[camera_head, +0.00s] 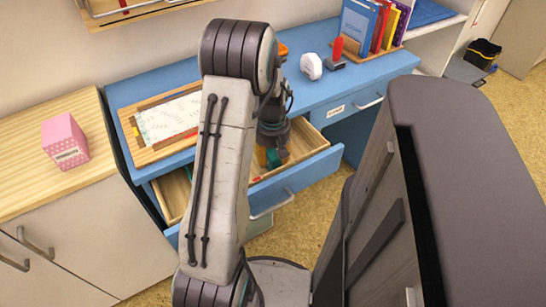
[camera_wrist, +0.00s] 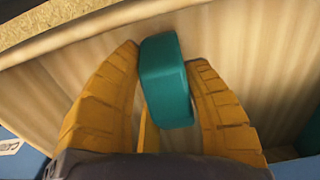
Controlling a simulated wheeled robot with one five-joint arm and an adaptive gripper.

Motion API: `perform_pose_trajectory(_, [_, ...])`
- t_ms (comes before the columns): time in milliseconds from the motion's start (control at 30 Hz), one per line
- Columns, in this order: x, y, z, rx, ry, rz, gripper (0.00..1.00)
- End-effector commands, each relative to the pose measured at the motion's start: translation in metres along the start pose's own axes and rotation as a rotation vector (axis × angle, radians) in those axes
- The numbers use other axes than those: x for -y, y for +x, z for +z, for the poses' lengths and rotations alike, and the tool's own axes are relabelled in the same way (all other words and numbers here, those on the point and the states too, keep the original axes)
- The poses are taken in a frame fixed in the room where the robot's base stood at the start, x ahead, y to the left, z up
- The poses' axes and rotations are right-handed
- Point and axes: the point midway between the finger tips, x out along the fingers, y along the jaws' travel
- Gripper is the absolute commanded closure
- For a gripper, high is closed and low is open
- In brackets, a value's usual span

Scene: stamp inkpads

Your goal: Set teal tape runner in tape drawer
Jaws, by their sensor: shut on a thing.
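My gripper (camera_wrist: 165,90) has its two orange fingers shut on the teal tape runner (camera_wrist: 165,75), one finger on each side. In the wrist view the runner is a rounded teal block, with pale wood behind it. In the head view the runner (camera_head: 274,158) shows as a small teal patch beside an orange finger, at the open wooden drawer (camera_head: 306,140) of the blue desk. I cannot tell whether the runner touches the drawer's floor. My arm hides the middle of the drawer.
A green item (camera_head: 188,172) lies in the drawer's left part. Paper on a wooden board (camera_head: 128,120), a white rounded item (camera_head: 311,66), a red-handled stamp (camera_head: 337,50) and a book rack (camera_head: 372,50) stand on the desk. A pink box (camera_head: 65,142) sits on the left cabinet.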

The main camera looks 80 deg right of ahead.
Motion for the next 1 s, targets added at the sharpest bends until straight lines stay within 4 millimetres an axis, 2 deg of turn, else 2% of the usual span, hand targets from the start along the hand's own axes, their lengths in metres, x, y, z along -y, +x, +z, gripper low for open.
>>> perform_pose_trajectory(300, [0.000, 0.004, 0.000, 0.000, 0.000, 0.000, 0.87])
perform_pose_trajectory(333, [0.000, 0.002, 0.000, 0.000, 0.000, 0.000, 0.53])
perform_pose_trajectory(400, [0.000, 0.002, 0.000, 0.000, 0.000, 0.000, 0.48])
perform_pose_trajectory(767, [0.000, -0.005, 0.000, -0.001, 0.000, 0.001, 0.48])
perform_pose_trajectory(1000, [-0.001, -0.042, -0.001, -0.003, 0.000, 0.003, 0.48])
